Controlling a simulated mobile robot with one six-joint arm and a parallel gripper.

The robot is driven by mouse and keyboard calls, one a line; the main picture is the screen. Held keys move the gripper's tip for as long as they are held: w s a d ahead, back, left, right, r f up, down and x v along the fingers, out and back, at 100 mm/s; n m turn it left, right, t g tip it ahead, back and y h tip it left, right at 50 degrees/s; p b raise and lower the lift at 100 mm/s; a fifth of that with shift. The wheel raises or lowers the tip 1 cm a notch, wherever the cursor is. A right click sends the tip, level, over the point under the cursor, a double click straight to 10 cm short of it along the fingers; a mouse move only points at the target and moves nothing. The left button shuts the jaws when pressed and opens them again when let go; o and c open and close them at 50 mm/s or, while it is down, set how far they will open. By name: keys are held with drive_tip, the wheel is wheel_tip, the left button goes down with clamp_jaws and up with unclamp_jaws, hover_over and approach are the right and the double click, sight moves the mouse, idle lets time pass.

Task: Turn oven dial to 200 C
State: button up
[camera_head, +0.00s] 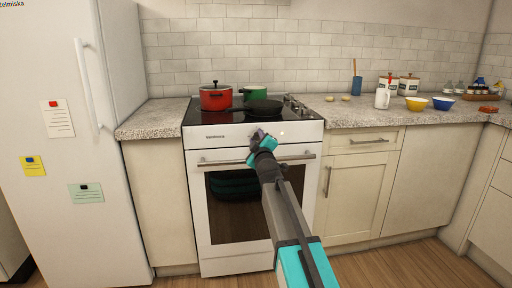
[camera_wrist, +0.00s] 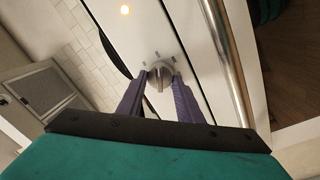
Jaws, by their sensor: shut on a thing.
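The white oven (camera_head: 220,262) stands in the middle of the head view, with a dark glass door and a bar handle (camera_head: 215,162). My gripper (camera_head: 262,138) is at the oven's front panel, above the handle. In the wrist view, the oven dial (camera_wrist: 159,76) is a round grey knob on the white panel, with small dark marks around it. My gripper (camera_wrist: 160,84) has its two purple fingers on either side of the dial, shut on it. The marks are too small to read. In the head view my gripper hides the dial.
A red pot (camera_head: 215,98), a green pot (camera_head: 256,92) and a black pan (camera_head: 263,106) stand on the cooktop. The oven handle (camera_wrist: 226,60) runs close beside the dial. A white fridge (camera_head: 65,200) stands at the left. A lit spot (camera_wrist: 125,10) shows on the panel.

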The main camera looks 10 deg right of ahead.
drive_tip(key=m+b, duration=0.4)
drive_tip(key=shift+m+b, duration=0.3)
drive_tip(key=m+b, duration=0.1)
drive_tip(key=m, duration=0.1)
drive_tip(key=m+b, duration=0.1)
drive_tip(key=m, duration=0.1)
drive_tip(key=shift+d+m+g+h, duration=0.1)
drive_tip(key=shift+m+g+h, duration=0.2)
drive_tip(key=m, duration=0.5)
drive_tip(key=shift+r+m+b, duration=0.2)
drive_tip(key=shift+m+b, duration=0.1)
drive_tip(key=m, duration=0.4)
drive_tip(key=shift+d+g, duration=0.1)
drive_tip(key=shift+g, duration=0.2)
drive_tip(key=o, duration=1)
drive_tip(key=shift+o, duration=0.2)
drive_tip(key=shift+s+p, duration=0.15)
drive_tip(key=shift+p, duration=0.15)
